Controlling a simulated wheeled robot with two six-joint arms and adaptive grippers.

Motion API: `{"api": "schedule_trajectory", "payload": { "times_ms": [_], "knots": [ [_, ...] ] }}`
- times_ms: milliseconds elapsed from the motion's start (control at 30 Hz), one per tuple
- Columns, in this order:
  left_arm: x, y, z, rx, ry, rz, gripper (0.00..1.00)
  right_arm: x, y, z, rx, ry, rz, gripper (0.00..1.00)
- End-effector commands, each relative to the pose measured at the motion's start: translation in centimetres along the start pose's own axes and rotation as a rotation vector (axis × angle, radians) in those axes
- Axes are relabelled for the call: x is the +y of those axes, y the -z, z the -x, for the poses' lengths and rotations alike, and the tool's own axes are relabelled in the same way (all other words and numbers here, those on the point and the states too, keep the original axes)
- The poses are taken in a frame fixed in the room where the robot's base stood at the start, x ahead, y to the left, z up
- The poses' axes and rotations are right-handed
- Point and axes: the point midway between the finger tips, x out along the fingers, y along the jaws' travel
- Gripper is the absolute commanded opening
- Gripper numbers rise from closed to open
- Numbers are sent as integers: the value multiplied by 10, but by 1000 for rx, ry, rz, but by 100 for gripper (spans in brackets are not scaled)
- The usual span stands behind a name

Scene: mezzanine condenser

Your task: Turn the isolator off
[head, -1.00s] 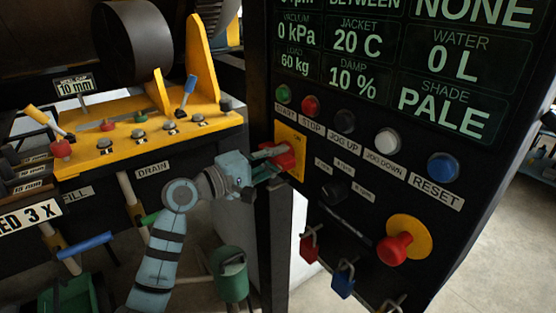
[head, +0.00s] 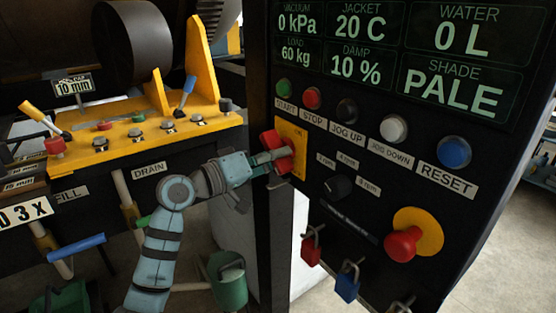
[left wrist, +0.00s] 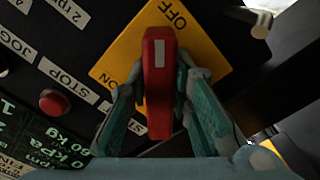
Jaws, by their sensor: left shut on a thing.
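The isolator's red handle (head: 270,139) sits on a yellow plate (head: 296,130) at the left edge of the black control panel. In the left wrist view the handle (left wrist: 158,60) has a white mark and stands upright in the picture. The plate (left wrist: 203,50) there reads OFF upper right and ON lower left, upside down. My left gripper (head: 279,157) reaches in from the left. Its fingers are on either side of the handle and shut on it. Part of the plate is hidden behind handle and fingers. My right gripper is not in view.
Several push buttons, such as the red stop button (head: 312,98), sit above right of the isolator. A black selector knob (head: 338,187), padlocks (head: 311,249) and a red emergency stop (head: 403,243) are below. A yellow lever console (head: 130,135) stands left.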

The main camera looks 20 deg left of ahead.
Motion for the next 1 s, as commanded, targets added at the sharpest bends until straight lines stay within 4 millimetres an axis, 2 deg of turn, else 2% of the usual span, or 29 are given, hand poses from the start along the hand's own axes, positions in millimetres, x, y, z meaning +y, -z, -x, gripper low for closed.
{"api": "schedule_trajectory", "payload": {
  "times_ms": [533, 567, 667, 700, 1000],
  "knots": [
    [-2, -2, 0, -7, 5, -30, 0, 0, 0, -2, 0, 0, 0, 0],
    [-2, -2, 0, -7, 5, -30, 21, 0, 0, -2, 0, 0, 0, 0],
    [-2, -2, 0, -7, 4, -30, 37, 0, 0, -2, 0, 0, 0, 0],
    [-2, -2, 0, -6, 3, -30, 40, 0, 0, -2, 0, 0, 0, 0],
    [-1, -1, 2, -3, 2, -30, 40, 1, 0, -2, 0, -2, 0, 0]
  ]
}}
